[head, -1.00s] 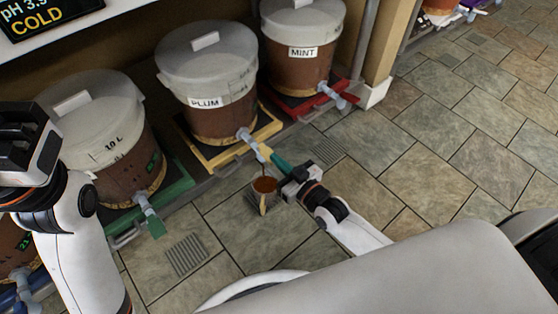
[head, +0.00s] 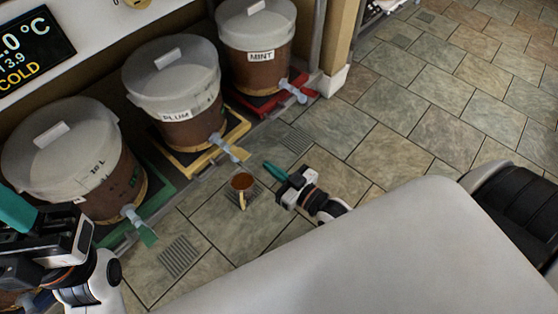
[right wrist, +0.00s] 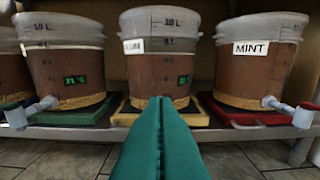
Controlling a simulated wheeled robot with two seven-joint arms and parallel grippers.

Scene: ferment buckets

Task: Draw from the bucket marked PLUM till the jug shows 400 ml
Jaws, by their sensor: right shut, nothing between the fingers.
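The PLUM bucket (head: 187,135) stands in the middle of the row, brown liquid under a pale lid; it is also in the middle of the right wrist view (right wrist: 160,72). Its tap (head: 222,145) has a yellow handle (head: 240,154). The jug (head: 243,186), holding brown liquid, stands on a floor grating below and in front of the tap. I see no stream now; the jug's scale is unreadable. My right gripper (head: 274,172) is shut and empty, right of the jug and apart from the tap. My left gripper (head: 20,222) is partly cut off at the left edge.
The MINT bucket (head: 257,65) on a red stand is behind to the right. Another bucket (head: 105,187) on a green stand is at left, its tap (head: 132,214) jutting out. The tiled floor (head: 390,110) to the right is clear.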

